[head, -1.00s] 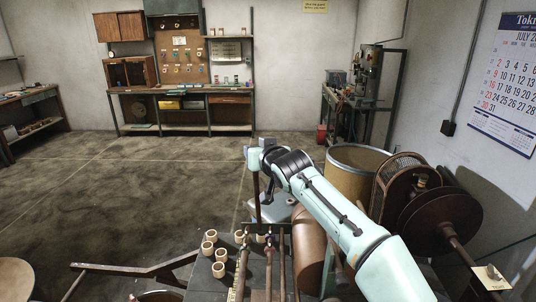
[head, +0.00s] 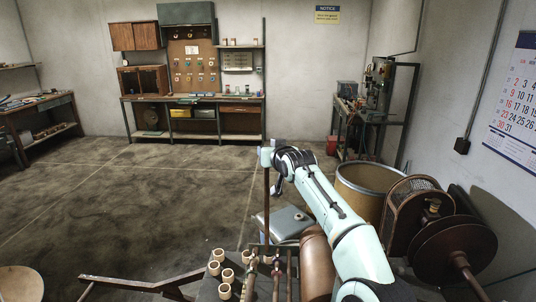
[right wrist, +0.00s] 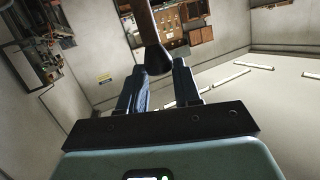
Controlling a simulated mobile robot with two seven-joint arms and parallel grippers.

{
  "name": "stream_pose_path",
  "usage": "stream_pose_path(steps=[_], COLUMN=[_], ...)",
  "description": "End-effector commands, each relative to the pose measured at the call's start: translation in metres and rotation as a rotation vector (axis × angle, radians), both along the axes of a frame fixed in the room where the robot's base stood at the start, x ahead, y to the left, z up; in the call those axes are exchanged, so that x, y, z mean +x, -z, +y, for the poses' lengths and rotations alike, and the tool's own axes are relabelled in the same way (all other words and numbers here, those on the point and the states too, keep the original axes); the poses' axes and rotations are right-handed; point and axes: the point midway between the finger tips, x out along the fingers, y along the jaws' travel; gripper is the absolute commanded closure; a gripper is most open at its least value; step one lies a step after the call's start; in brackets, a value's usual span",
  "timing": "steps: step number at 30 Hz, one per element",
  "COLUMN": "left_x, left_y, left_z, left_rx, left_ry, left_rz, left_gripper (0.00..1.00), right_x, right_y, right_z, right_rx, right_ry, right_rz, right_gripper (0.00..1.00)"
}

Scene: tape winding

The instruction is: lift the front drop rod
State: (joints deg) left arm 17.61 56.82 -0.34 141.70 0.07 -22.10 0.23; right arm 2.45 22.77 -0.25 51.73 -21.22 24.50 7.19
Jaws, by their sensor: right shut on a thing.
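My right gripper (head: 267,157) is shut on the top end of a brown drop rod (head: 266,205). The rod hangs upright below it in the head view, and its lower end is by the rods and fittings of the machine. I cannot tell if that end is clear of them. In the right wrist view the dark end of the rod (right wrist: 153,50) is between the two fingers of the right gripper (right wrist: 160,80). My left gripper is not in view.
Several pale cups (head: 217,262) stand on the machine at its left. A brown cylinder (head: 317,262) lies to the right of the rod. A drum (head: 364,194) and a large dark disc (head: 452,250) stand farther right. The floor (head: 150,205) at left is open.

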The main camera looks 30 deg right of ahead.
Motion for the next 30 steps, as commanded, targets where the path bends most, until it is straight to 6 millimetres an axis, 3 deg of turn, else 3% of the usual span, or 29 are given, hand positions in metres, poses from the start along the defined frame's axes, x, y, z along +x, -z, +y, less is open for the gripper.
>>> stream_pose_path(steps=[1,11,12,14,23,30], left_x=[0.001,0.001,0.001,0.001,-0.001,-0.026], left_y=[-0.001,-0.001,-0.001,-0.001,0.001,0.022], left_z=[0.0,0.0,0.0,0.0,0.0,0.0], left_rx=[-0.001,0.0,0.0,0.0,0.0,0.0], left_ry=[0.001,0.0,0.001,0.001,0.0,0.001], left_rz=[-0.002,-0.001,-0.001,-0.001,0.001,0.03], left_gripper=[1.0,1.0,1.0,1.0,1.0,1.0], right_x=[-0.001,-0.001,-0.001,-0.001,-0.001,-0.033], right_y=[-0.011,-0.011,-0.011,-0.011,-0.005,-0.008], right_z=[-0.001,-0.001,-0.001,-0.001,-0.001,0.003], right_rx=[-0.003,-0.002,-0.002,-0.002,0.0,-0.001], right_ry=[0.001,0.0,0.001,0.001,0.001,0.0], right_rz=[-0.024,-0.026,-0.026,-0.024,-0.013,-0.011], right_gripper=[1.0,1.0,0.58,0.44,0.44,0.44])
